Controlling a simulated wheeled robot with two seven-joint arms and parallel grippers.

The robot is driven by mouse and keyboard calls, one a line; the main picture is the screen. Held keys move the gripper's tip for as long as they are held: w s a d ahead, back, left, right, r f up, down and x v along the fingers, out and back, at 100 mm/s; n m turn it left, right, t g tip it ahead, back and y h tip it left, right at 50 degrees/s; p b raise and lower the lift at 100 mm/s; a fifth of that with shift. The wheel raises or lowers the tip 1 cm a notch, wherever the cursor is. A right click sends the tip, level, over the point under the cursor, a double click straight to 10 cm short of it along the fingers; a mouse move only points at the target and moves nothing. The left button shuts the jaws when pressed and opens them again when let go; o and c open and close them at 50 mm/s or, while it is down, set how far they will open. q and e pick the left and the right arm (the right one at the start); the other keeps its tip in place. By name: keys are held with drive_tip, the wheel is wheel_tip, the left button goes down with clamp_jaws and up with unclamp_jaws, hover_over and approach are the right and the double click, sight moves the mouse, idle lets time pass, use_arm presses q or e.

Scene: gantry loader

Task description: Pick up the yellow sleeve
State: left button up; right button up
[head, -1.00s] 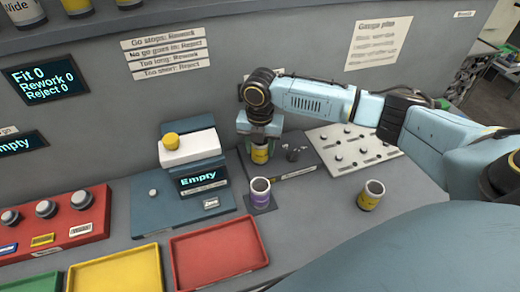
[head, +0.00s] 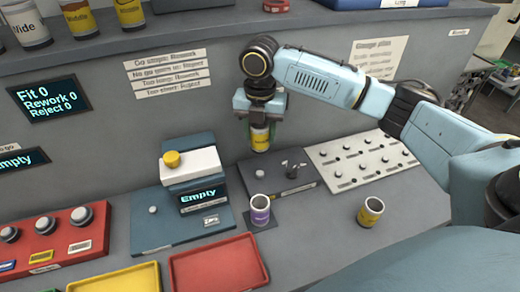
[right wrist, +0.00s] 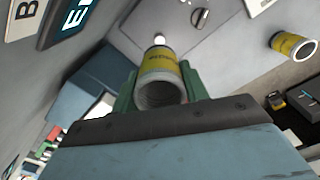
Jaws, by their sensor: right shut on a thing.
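A yellow sleeve with grey ends (head: 260,139) is between the fingers of my right gripper (head: 261,128), which is shut on it. It hangs upright above the dark grey plate (head: 265,175). In the right wrist view the held sleeve (right wrist: 160,78) sits between the green fingers, its open end facing the camera. A second yellow sleeve (head: 370,212) stands on the bench at the right, apart from the gripper; it also shows in the right wrist view (right wrist: 291,46). A purple sleeve (head: 260,210) stands on a small dark pad. My left gripper is not in view.
A blue station with a white block and yellow knob (head: 172,159) stands left of the gripper. A white pegboard (head: 362,158) lies to the right. Red (head: 219,237) and yellow trays (head: 114,279) are in front. A shelf with several cans (head: 130,12) runs above.

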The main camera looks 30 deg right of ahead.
wheel_tip(320, 180, up, 16)
drive_tip(key=p, duration=0.2)
drive_tip(key=shift+r, duration=0.25)
drive_tip(key=shift+r+p, duration=2.25)
drive_tip(key=shift+p, duration=0.95)
drive_tip(key=shift+f, duration=0.1)
